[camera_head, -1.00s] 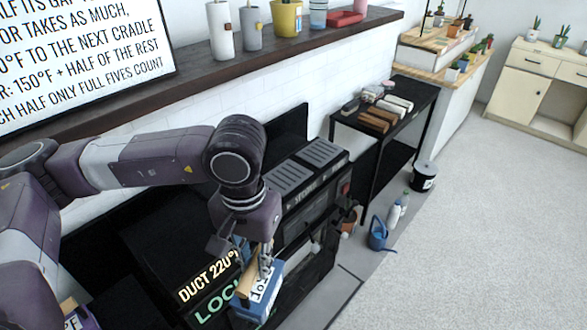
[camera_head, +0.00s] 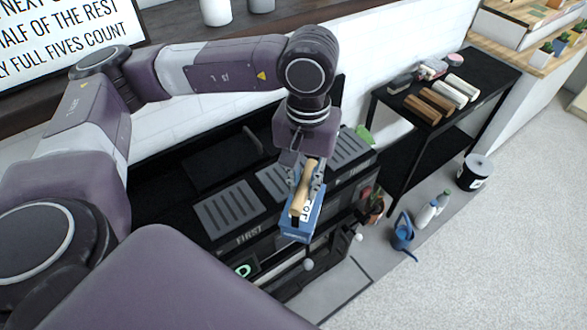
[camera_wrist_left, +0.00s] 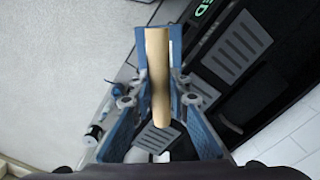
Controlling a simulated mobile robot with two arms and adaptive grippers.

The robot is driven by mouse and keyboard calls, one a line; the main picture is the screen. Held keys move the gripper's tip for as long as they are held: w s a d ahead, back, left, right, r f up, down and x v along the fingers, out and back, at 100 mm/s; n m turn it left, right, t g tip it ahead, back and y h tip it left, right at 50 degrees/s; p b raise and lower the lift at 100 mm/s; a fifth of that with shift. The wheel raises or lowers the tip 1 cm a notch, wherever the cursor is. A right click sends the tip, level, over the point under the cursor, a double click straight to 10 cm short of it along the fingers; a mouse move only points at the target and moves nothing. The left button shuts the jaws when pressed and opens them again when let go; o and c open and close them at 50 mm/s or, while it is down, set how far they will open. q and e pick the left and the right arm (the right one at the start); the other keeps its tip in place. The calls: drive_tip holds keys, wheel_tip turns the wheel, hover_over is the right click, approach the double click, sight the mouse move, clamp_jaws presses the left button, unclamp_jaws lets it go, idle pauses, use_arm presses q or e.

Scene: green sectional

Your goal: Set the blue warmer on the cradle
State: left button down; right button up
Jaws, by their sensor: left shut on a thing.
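The blue warmer (camera_head: 298,232) has a pale wooden handle and a white label with dark lettering, partly covered. My left gripper (camera_head: 306,185) is shut on its handle and holds it in front of the black unit's ribbed grey plates. In the left wrist view the wooden handle (camera_wrist_left: 158,75) runs between the fingers, with blue body behind it. Three ribbed cradle plates show: the left one (camera_head: 228,208) above the word FIRST, a middle one (camera_head: 276,180) partly hidden by my gripper, and the right one (camera_head: 350,148). My right gripper is out of view.
A black side table (camera_head: 450,70) with brown and white rolls stands to the right. A blue watering can (camera_head: 403,234), white bottles and a dark bucket (camera_head: 475,172) are on the floor. A lettered sign (camera_head: 60,40) is at upper left. A green thing (camera_head: 364,134) lies behind the right plate.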

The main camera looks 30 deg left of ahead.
sight(307, 168)
use_arm(q)
drive_tip(key=w+n, duration=0.1)
drive_tip(key=w+a+r+n, duration=0.1)
drive_tip(key=w+n, duration=0.1)
drive_tip(key=shift+w+a+r, duration=0.15)
drive_tip(key=shift+r, duration=0.2)
drive_tip(key=w+a+r+n, duration=0.5)
drive_tip(key=r+n, duration=0.1)
drive_tip(key=n, duration=0.7)
drive_tip(key=w+a+r+n, duration=0.5)
drive_tip(key=a+r+n, duration=0.1)
drive_tip(key=n, duration=0.6)
wheel_tip(307, 168, down, 20)
drive_tip(key=p, duration=0.3)
drive_tip(key=shift+n, duration=0.3)
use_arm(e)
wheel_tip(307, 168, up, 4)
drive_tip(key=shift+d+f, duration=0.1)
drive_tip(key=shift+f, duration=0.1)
use_arm(q)
drive_tip(key=shift+s+r, duration=0.1)
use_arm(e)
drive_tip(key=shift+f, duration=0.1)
